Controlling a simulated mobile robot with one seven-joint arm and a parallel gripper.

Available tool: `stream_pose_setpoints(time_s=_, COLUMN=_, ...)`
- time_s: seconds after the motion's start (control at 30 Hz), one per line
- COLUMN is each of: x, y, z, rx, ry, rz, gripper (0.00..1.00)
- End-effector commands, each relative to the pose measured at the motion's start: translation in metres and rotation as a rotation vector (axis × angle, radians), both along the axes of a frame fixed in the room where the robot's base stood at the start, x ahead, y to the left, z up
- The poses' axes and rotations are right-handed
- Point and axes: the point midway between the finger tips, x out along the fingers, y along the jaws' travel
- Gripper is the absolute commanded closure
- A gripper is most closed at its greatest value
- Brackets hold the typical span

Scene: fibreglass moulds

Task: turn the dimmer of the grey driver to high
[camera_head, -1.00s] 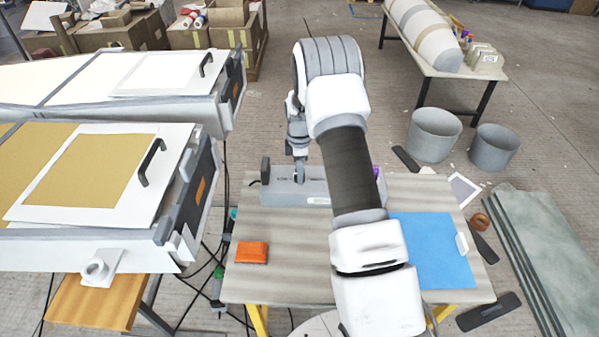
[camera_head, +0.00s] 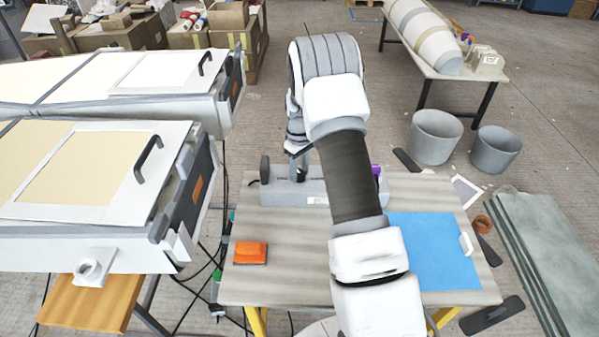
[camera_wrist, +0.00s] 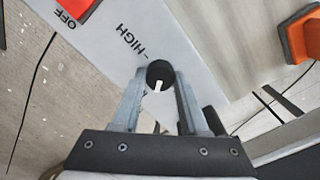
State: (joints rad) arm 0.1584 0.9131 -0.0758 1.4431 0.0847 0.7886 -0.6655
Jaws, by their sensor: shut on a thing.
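The grey driver (camera_head: 315,193) is a long box at the back of the table. In the wrist view its top face (camera_wrist: 110,50) carries the printed words HIGH and OFF, upside down. The dimmer is a dark round knob (camera_wrist: 161,68) with a white pointer line. The line points down in the picture, while the HIGH mark lies up and left of the knob. My gripper (camera_wrist: 160,84) is shut on the knob, one finger on each side. In the head view my gripper (camera_head: 299,170) comes down onto the driver from above, partly hidden by my arm.
A red part (camera_wrist: 78,8) sits by the OFF mark. An orange block (camera_head: 250,253) and a blue sheet (camera_head: 432,250) lie on the table (camera_head: 290,285). Framed panels (camera_head: 75,180) with black handles stand at left. Grey buckets (camera_head: 435,137) stand on the floor at right.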

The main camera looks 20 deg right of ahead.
Motion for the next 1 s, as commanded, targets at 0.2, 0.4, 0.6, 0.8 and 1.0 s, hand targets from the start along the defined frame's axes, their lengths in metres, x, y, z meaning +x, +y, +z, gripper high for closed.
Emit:
stream_pose_setpoints(time_s=0.2, x=0.0003, y=0.0001, z=0.0001, rx=-0.001, ry=0.000, rz=-0.206, gripper=1.00)
stream_pose_setpoints(time_s=0.4, x=0.0001, y=-0.0006, z=0.0003, rx=-0.002, ry=-0.001, rz=-0.396, gripper=1.00)
stream_pose_setpoints(time_s=0.6, x=0.0003, y=-0.0002, z=0.0006, rx=-0.002, ry=-0.002, rz=-0.585, gripper=1.00)
stream_pose_setpoints(time_s=0.8, x=0.0003, y=-0.0004, z=0.0007, rx=-0.002, ry=-0.002, rz=-0.775, gripper=1.00)
stream_pose_setpoints(time_s=1.0, x=0.0003, y=-0.0001, z=0.0008, rx=-0.002, ry=-0.002, rz=-0.965, gripper=1.00)
